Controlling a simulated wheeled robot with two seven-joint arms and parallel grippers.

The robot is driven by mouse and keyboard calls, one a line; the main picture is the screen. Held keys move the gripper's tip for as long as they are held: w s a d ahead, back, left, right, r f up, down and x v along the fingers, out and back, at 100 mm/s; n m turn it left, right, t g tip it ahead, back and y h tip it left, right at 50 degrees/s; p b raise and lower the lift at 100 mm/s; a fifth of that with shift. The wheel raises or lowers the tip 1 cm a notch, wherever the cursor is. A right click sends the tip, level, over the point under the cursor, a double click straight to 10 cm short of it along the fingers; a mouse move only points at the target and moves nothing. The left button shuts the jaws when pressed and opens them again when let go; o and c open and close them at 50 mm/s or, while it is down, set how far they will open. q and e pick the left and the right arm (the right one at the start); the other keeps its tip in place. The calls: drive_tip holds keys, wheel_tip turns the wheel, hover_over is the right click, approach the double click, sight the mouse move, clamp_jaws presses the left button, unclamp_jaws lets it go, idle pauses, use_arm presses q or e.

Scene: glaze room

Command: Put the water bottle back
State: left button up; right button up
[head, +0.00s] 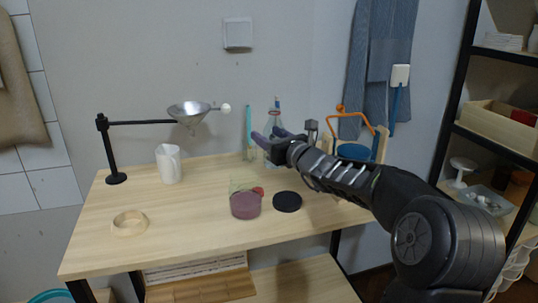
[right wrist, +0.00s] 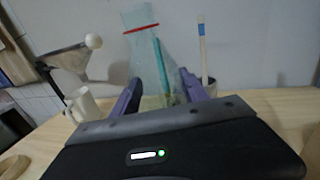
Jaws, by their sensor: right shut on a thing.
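The water bottle (head: 275,121) is clear and see-through and stands at the back of the wooden table (head: 200,228), near the wall. In the right wrist view the bottle (right wrist: 141,46) has a red ring on its neck and rises between the purple fingers. My right gripper (head: 268,138) is shut on the bottle's lower part; its fingers also show in the right wrist view (right wrist: 160,80). The bottle looks about upright. The gripper hides its base, so I cannot tell whether it touches the table. My left gripper is not in view.
A teal stick (head: 248,128) and a blue-banded brush (right wrist: 202,45) are close by. A funnel stand (head: 110,150), white pitcher (head: 168,164), wooden ring (head: 129,223), maroon jar (head: 245,206) and black disc (head: 287,202) stand on the table. An orange-topped frame (head: 345,113) is at right.

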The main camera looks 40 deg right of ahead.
drive_tip(key=shift+f+b, duration=0.6)
drive_tip(key=shift+f, duration=1.85)
drive_tip(key=shift+f, duration=0.15)
drive_tip(key=o, duration=1.6)
drive_tip(key=shift+s, duration=0.15)
drive_tip(key=s, duration=0.7)
drive_tip(key=s+a, duration=0.1)
drive_tip(key=s, duration=0.3)
drive_tip(key=shift+s, duration=0.35)
